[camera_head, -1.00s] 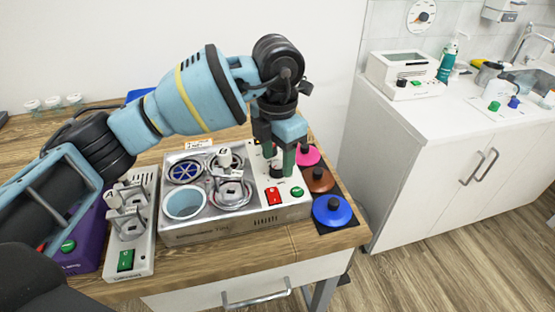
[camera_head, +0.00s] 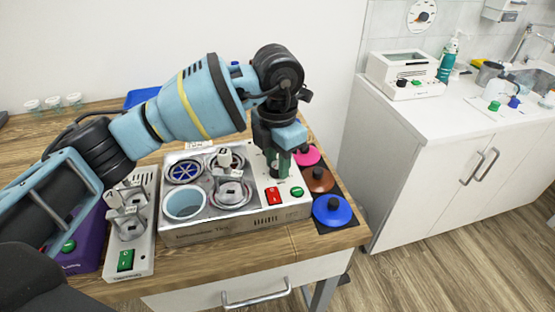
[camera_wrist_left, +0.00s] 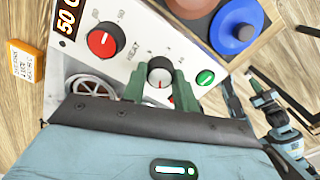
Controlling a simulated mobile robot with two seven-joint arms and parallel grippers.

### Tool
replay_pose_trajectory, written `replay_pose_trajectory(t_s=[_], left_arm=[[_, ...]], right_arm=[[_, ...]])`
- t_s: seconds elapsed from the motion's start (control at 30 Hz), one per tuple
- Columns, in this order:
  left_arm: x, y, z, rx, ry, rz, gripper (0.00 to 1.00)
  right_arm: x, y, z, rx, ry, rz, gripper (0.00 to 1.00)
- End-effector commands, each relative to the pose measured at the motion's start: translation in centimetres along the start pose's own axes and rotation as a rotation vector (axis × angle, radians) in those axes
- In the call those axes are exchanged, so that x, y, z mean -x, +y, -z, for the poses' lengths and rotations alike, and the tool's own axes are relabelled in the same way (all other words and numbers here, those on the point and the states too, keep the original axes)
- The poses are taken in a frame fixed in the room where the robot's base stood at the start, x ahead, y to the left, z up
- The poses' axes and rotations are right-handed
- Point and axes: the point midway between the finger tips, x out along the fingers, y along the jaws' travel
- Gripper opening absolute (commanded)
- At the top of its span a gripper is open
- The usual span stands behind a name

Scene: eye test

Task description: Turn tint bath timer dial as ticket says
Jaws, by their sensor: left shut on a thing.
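The tint bath (camera_head: 240,232) is a silver box with several round wells and a white control panel. In the left wrist view its timer dial (camera_wrist_left: 160,72), black with a pale cap and red pointer mark, sits between the green fingers of my left gripper (camera_wrist_left: 160,90). The left gripper (camera_head: 278,172) is shut on this dial, and hides it in the head view. An orange tag (camera_wrist_left: 27,62) has print too small to read.
Pink, brown (camera_head: 320,180) and blue lids (camera_head: 332,210) lie close to the right of the bath. A grey unit with a green switch (camera_head: 125,260) stands at its left. Part of another blue-and-black arm, seemingly mine, shows in the left wrist view; its fingers are unclear.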

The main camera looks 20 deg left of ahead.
Motion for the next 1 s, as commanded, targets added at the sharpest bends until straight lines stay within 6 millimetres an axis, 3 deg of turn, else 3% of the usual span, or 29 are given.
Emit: replay_pose_trajectory(t_s=[0.37, 1.0], left_arm=[[0.07, 0.05, -0.01, -0.168, 0.000, -0.001, 0.06], [-0.03, 0.03, -0.01, -0.765, 0.000, 0.000, 0.06]], right_arm=[[0.09, 0.02, 0.15, 0.001, 0.002, 0.000, 0.00], [-0.01, 0.03, -0.17, 0.001, -0.003, 0.000, 0.00]])
